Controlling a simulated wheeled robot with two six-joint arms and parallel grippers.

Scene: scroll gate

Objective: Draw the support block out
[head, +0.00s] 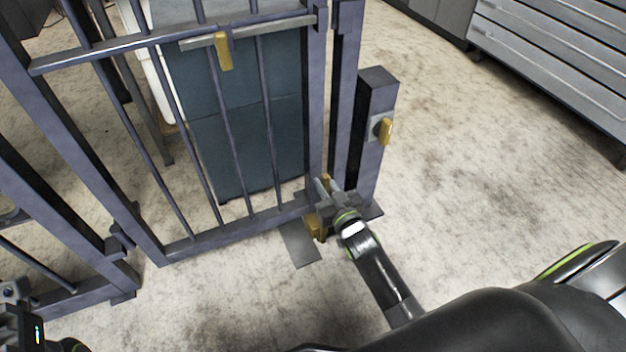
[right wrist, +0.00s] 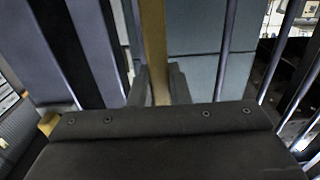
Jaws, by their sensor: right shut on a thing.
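The barred metal gate (head: 188,245) stands upright across the left and middle of the head view. A yellow support block (head: 315,228) sits low at the gate's right foot, above a flat grey floor plate (head: 300,244). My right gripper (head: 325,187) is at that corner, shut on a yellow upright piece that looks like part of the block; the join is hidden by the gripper. In the right wrist view this yellow piece (right wrist: 155,40) stands between the two fingers (right wrist: 161,85). My left gripper (head: 12,292) shows only partly at the lower left edge; its fingers are unclear.
A short post (head: 374,110) with a yellow catch (head: 386,130) stands right of the gate. A yellow latch handle (head: 223,52) hangs on the upper rail. A blue-grey cabinet (head: 250,140) is behind the bars. Open floor (head: 490,180) lies to the right.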

